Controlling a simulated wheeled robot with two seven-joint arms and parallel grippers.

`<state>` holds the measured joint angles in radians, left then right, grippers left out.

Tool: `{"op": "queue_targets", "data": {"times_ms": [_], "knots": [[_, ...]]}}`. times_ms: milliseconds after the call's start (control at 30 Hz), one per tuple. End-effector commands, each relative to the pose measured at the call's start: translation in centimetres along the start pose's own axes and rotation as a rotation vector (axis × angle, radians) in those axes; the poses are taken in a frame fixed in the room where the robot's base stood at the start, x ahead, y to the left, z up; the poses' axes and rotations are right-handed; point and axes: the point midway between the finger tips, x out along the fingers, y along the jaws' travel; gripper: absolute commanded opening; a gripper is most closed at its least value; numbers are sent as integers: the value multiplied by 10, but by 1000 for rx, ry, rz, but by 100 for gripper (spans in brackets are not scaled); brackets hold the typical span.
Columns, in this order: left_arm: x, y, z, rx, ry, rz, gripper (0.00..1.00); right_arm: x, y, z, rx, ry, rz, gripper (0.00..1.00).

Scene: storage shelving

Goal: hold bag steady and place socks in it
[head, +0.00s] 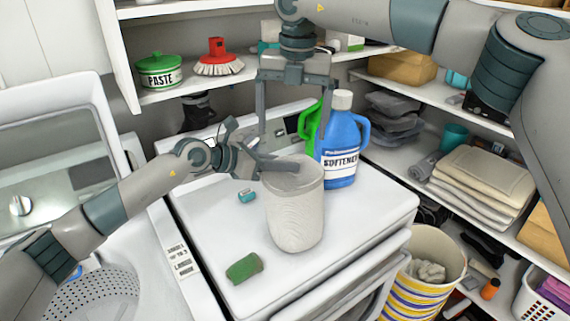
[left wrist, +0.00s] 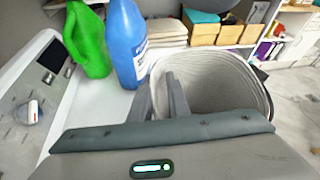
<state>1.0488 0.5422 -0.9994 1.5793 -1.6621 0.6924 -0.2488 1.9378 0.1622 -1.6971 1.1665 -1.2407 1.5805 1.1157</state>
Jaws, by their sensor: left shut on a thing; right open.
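The bag (head: 295,218) is a pale, open-topped cylinder standing upright on the white machine top. It also shows in the left wrist view (left wrist: 245,85), where its inside looks empty as far as I can see. My left gripper (head: 282,166) is shut on the bag's rim at its left side; its fingers also show in the left wrist view (left wrist: 160,95). My right gripper (head: 293,146) is open and empty, pointing down above the bag's mouth. A green rolled bundle (head: 244,267), possibly socks, lies near the machine's front edge. A small teal item (head: 247,196) lies left of the bag.
A blue softener bottle (head: 341,145) and a green bottle (head: 309,122) stand close behind the bag. A striped basket (head: 415,292) stands right of the machine. Shelves (head: 405,161) with folded towels (head: 480,180) line the right. The machine's front right top is clear.

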Motion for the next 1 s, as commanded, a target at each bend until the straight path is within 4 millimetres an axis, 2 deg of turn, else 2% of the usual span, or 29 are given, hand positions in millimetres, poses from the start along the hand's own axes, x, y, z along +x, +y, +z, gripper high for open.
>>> {"op": "queue_targets", "data": {"times_ms": [100, 133, 200, 667, 867, 1000], "knots": [[0, 0, 0, 0, 0, 0, 0, 0, 0, 0, 0, 0, 0, 91], [0, 0, 0, 0, 0, 0, 23, 0, 0, 0, 0, 0, 0, 91], [0, 0, 0, 0, 0, 0, 38, 0, 0, 0, 0, 0, 0, 91], [-6, 0, 0, 0, 0, 0, 38, 0, 0, 0, 0, 0, 0, 91], [-28, 0, 0, 0, 0, 1, 38, 0, 0, 0, 0, 0, 0, 91], [-52, 1, -1, 0, 1, 3, 38, 0, 0, 0, 0, 0, 0, 91]]}}
